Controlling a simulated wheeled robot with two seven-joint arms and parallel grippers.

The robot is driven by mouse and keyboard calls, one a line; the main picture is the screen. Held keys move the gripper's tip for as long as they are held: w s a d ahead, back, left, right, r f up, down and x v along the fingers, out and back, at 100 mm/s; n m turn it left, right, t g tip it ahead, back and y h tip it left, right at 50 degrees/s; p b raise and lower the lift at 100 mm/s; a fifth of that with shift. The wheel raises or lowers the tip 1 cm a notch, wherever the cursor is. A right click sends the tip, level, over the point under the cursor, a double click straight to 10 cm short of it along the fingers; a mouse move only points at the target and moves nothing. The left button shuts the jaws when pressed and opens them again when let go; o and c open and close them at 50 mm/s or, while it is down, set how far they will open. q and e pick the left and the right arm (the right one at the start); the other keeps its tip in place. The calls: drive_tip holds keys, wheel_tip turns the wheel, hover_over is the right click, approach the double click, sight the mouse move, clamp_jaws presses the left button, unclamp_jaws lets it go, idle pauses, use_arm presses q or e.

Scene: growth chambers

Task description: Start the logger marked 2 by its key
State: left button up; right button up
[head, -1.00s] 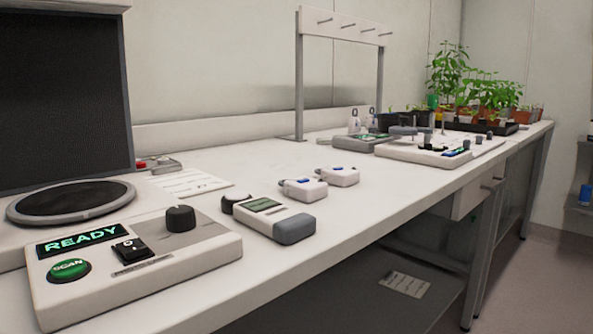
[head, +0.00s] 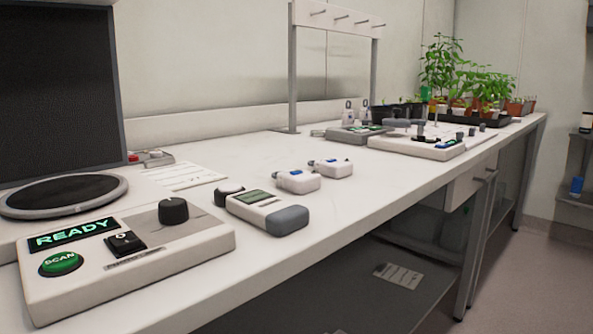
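Two small white loggers with blue patches lie on the bench in the head view, the nearer one (head: 298,182) and the farther one (head: 331,168). Their markings are too small to read, so I cannot tell which is marked 2. Two small upright tags or loggers (head: 349,113) stand farther back beside a grey device; their marks are also unreadable. I cannot make out a key on any of them. Neither of my grippers shows in the view.
A white console (head: 130,255) reading READY, with a green SCAN button, stands at the near left. A handheld device with a grey end (head: 267,212) lies beside it. A hook rack (head: 337,18), consoles (head: 417,143) and potted plants (head: 470,80) stand farther back.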

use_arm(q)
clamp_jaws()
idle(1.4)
